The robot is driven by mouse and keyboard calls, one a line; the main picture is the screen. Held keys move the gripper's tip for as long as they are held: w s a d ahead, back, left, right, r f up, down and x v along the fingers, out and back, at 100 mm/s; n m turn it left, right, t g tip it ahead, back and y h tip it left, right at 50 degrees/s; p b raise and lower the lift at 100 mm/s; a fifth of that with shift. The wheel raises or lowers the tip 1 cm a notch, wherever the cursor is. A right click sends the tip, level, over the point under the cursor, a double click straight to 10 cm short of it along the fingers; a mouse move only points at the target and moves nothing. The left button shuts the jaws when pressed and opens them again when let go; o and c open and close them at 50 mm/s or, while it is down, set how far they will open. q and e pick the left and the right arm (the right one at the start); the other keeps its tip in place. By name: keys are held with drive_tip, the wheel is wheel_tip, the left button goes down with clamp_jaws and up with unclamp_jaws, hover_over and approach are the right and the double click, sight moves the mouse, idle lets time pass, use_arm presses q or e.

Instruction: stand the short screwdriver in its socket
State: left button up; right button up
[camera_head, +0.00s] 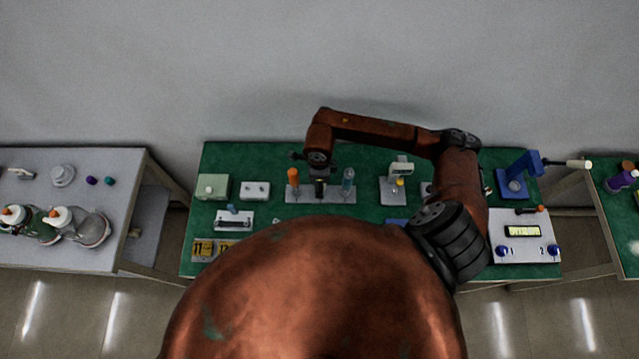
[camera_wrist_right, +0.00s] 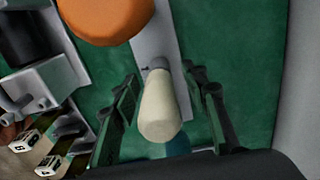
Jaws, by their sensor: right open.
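A grey rack (camera_head: 331,196) stands on the green mat and holds an orange-handled tool (camera_head: 293,177) at its left and a teal-topped tool (camera_head: 348,178) at its right. My right gripper (camera_head: 319,188) is over the rack's middle. In the right wrist view, a cream handle (camera_wrist_right: 160,107) stands on the grey rack (camera_wrist_right: 153,42) between the open fingers of my right gripper (camera_wrist_right: 165,95), with gaps on both sides. The orange handle (camera_wrist_right: 106,18) is beyond it. I cannot tell which tool is the short screwdriver. The cream handle's socket is mostly hidden. My left gripper is out of view.
A pale green box (camera_head: 212,187) and a white block (camera_head: 255,190) are left of the rack. My arm hides the table's front middle.

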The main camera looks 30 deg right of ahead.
drive_tip(key=shift+r, duration=0.15)
wheel_tip(320, 180, up, 12)
drive_tip(key=shift+f, duration=0.1)
idle(0.4)
drive_tip(key=shift+s+f, duration=0.1)
drive_tip(key=shift+s, duration=0.05)
idle(0.3)
